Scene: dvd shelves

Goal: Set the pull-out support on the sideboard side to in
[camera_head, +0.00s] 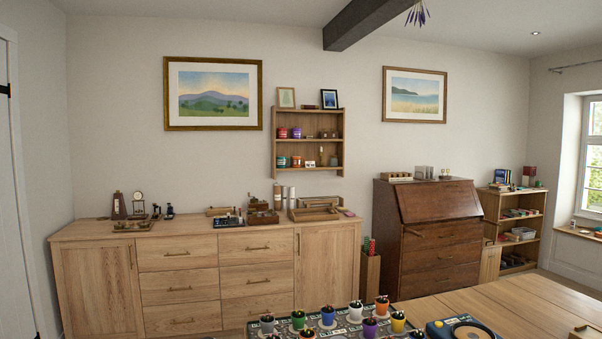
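The dark wooden bureau (427,240) with a closed sloping front (438,201) stands against the back wall, right of the sideboard (205,280). On its sideboard side, just below the lower left corner of the sloping front, a small pull-out support (413,233) appears to stick out a little. It is small in the picture, so how far out it is cannot be told exactly. Neither of my grippers is in view.
A table (520,305) crosses the front with several small potted plants (327,315) and a blue device (440,329). A narrow box with rolls (370,268) stands between sideboard and bureau. A low bookshelf (515,225) is right of the bureau.

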